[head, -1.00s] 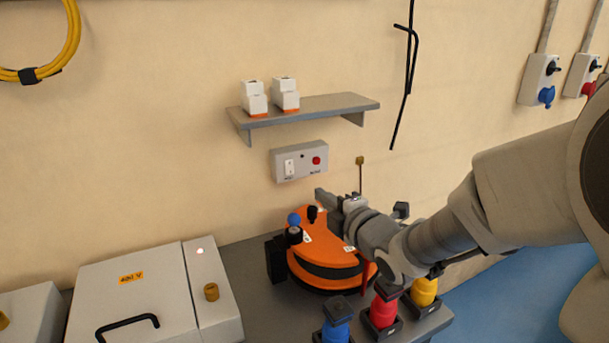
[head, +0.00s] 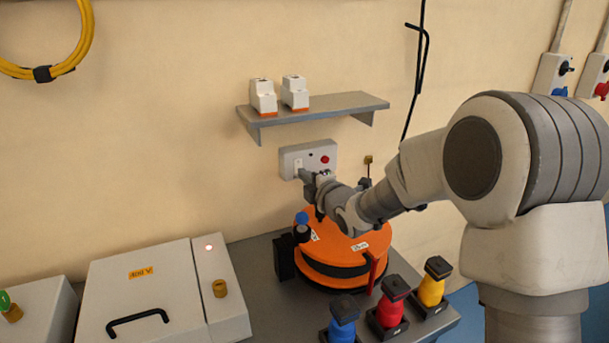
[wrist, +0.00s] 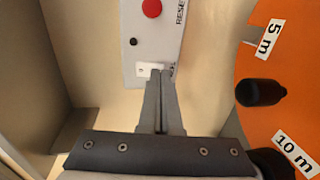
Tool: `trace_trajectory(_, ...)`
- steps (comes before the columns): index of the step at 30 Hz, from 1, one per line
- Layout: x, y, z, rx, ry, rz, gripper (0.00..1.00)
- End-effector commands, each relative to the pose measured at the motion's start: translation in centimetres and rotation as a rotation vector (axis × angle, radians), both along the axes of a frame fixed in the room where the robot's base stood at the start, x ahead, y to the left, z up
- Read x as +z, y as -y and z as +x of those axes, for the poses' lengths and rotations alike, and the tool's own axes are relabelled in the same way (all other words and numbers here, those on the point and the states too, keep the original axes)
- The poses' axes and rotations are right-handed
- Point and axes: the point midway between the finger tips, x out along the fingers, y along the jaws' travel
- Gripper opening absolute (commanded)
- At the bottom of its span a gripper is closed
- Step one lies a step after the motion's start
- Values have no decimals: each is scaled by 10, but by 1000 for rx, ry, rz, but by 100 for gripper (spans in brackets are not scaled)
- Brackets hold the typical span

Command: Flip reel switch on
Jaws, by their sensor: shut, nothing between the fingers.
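The reel switch is a white rocker (wrist: 147,70) on a grey wall box (head: 291,160), below the shelf. The box also carries a red button (head: 325,159), marked RESET in the wrist view (wrist: 151,8), and a small dark dot. My gripper (head: 303,174) is shut and empty, with its tips at the lower left of the box. In the wrist view the shut fingertips (wrist: 157,72) overlap the rocker's edge and partly hide it and its label. I cannot tell whether they touch it, or which way the rocker is tipped.
An orange reel (head: 340,245) with a dark knob stands on the grey bench just below my gripper. A grey shelf (head: 330,107) with white blocks is above the box. Blue, red and yellow connectors stand at the bench front. A 400 V cabinet (head: 140,285) is at left.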

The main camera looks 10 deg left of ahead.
Motion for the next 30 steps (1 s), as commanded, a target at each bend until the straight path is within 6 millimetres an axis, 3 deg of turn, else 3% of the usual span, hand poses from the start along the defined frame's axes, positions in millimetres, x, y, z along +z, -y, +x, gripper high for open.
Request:
trace_trajectory(22, -10, -5, 7, 0, 41, 31, 0)
trace_trajectory(30, -3, -5, 7, 0, 39, 30, 0)
